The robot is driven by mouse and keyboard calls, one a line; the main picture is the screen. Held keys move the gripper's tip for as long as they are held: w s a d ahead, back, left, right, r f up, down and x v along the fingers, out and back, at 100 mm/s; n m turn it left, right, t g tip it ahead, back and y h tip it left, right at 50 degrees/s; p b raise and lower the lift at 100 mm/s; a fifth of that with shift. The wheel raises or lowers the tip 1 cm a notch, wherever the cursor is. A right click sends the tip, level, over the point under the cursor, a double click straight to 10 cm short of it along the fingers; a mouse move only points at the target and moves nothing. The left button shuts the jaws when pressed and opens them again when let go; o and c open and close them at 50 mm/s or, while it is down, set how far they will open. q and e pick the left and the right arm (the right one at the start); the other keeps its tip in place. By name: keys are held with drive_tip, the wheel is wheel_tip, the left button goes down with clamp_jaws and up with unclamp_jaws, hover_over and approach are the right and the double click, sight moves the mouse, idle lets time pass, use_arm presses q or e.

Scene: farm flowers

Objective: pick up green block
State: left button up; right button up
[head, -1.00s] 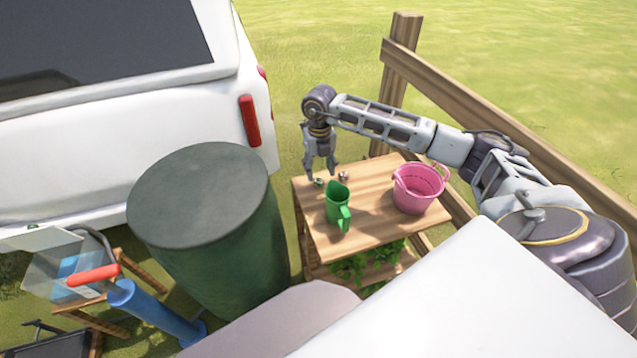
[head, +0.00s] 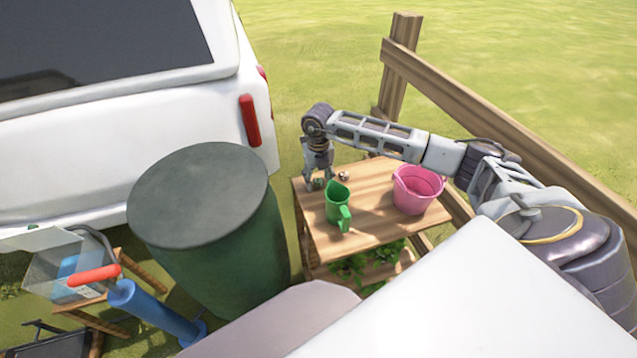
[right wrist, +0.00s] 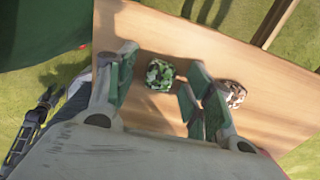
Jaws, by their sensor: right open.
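The green block (right wrist: 160,74) is small, with a mottled dark and light green surface. It lies on the wooden table top (head: 376,213) near the table's far left corner. In the right wrist view it sits between the two spread fingers of my right gripper (right wrist: 155,90), with a gap on each side. In the head view my right gripper (head: 319,181) points down over that corner, and the block (head: 319,183) is partly hidden by the fingers. My left gripper is not in view.
A brown-white mottled block (right wrist: 231,93) lies just outside one finger; it also shows in the head view (head: 344,175). A green jug (head: 337,206) and pink bucket (head: 416,190) stand on the table. A green barrel (head: 208,235) stands left.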

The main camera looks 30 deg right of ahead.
sight(319, 180)
drive_tip(key=c, duration=0.9)
drive_tip(key=shift+c, duration=0.2)
drive_tip(key=shift+r, duration=0.15)
wheel_tip(319, 180, up, 10)
idle(0.6)
